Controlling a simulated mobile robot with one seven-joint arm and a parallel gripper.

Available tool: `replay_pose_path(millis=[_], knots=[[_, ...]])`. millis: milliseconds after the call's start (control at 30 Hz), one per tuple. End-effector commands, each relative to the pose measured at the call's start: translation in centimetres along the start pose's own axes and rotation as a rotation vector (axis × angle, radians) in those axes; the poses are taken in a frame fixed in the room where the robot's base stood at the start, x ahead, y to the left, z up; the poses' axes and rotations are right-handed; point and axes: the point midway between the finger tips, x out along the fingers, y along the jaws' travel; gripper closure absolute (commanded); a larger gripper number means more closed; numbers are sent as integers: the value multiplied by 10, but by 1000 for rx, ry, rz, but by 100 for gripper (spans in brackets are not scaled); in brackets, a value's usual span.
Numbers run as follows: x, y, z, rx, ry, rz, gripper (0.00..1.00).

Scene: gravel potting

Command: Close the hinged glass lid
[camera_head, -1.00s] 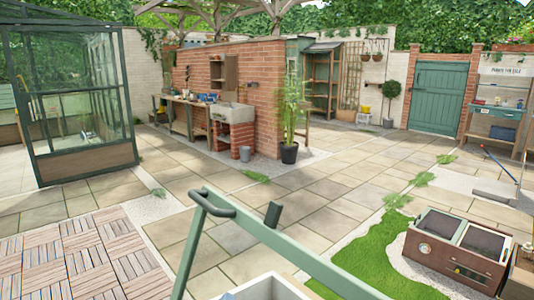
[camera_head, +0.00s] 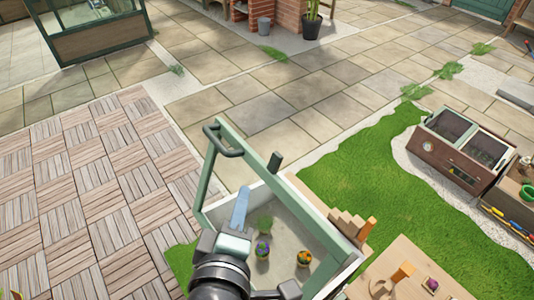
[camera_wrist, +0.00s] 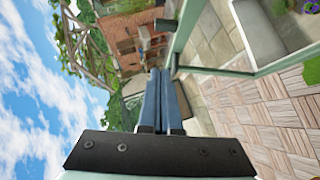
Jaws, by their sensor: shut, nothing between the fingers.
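The hinged glass lid (camera_head: 207,178) has a pale green frame and stands raised and tilted above a pale planter box (camera_head: 284,185) in the head view. A dark green handle (camera_head: 222,141) is on its upper edge. Potted flowers (camera_head: 263,250) show inside the box. My gripper (camera_head: 243,192) has blue fingers and appears in front of the lid frame in the head view; I cannot tell whether it touches. In the wrist view the fingers (camera_wrist: 155,74) are shut together and empty, with the lid frame (camera_wrist: 215,71) near their tips on the right.
Wooden deck tiles (camera_head: 110,180) lie to the left and stone paving (camera_head: 300,95) behind. Grass (camera_head: 360,165) lies to the right, with a wooden table (camera_head: 415,265) close to the box. A brown two-lidded case (camera_head: 462,150) stands farther right.

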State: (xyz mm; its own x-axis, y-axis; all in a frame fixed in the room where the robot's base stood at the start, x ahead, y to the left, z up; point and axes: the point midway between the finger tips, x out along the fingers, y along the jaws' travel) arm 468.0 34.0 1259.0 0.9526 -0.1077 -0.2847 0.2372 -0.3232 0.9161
Motion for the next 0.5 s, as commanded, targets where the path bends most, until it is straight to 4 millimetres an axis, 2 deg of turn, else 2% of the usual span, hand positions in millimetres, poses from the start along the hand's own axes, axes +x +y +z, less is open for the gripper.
replay_pose_path(millis=[500], knots=[[89, 3, 0, 3, -2, 0, 100]])
